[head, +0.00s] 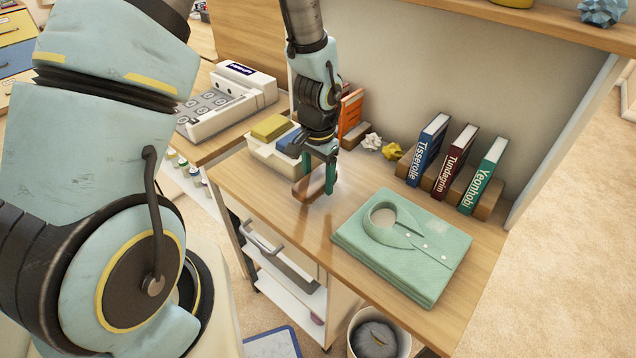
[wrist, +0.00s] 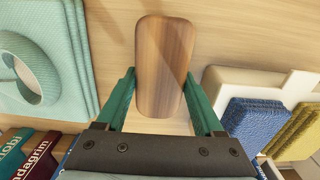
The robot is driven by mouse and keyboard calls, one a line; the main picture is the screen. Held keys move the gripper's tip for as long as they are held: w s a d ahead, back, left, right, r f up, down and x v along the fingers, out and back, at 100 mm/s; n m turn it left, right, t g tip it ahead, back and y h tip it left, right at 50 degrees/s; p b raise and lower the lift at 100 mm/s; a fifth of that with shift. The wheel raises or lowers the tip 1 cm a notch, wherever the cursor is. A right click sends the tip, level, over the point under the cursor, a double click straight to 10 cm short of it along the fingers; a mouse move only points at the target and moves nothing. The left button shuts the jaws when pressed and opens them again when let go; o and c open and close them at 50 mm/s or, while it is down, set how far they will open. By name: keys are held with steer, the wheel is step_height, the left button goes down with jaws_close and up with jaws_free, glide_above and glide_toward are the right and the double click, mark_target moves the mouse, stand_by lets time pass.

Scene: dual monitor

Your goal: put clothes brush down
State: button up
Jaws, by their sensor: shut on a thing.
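The clothes brush (wrist: 163,60) is a wooden block with rounded ends, seen from above in the wrist view. In the head view the brush (head: 309,187) is at the desk top's left part, between the folded green shirt and the white tray. My gripper (head: 318,178) points down with its green fingers on either side of the brush. In the wrist view my gripper (wrist: 163,98) is shut on the brush's near part. Whether the brush's underside touches the desk (head: 262,184) cannot be told.
A folded green shirt (head: 375,262) lies to the right. A white tray (head: 262,155) with blue and yellow cloths stands at the left. Several upright books (head: 428,150) and crumpled paper (head: 392,151) are at the back. Bare desk lies around the brush; a bin (head: 378,335) stands below the front edge.

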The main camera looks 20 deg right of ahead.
mark_target(318, 177)
steer(key=shift+f, duration=1.05)
steer(key=shift+f, duration=0.1)
steer(key=o, duration=1.2)
step_height(318, 177, up, 12)
steer(key=shift+r+b, duration=0.15)
steer(key=shift+b, duration=0.65)
steer(key=a+r+n, duration=0.2)
steer(key=a+n, duration=0.1)
steer(key=a, duration=0.5)
steer(key=a+r+n+t, duration=0.1)
steer(key=a+n, duration=0.3)
steer(key=a, duration=0.5)
steer(key=a+r+n, duration=0.4)
steer(key=a, duration=0.5)
steer(key=shift+w+a+t, duration=0.15)
steer(key=shift+w+t, duration=0.15)
steer(key=shift+w, duration=0.05)
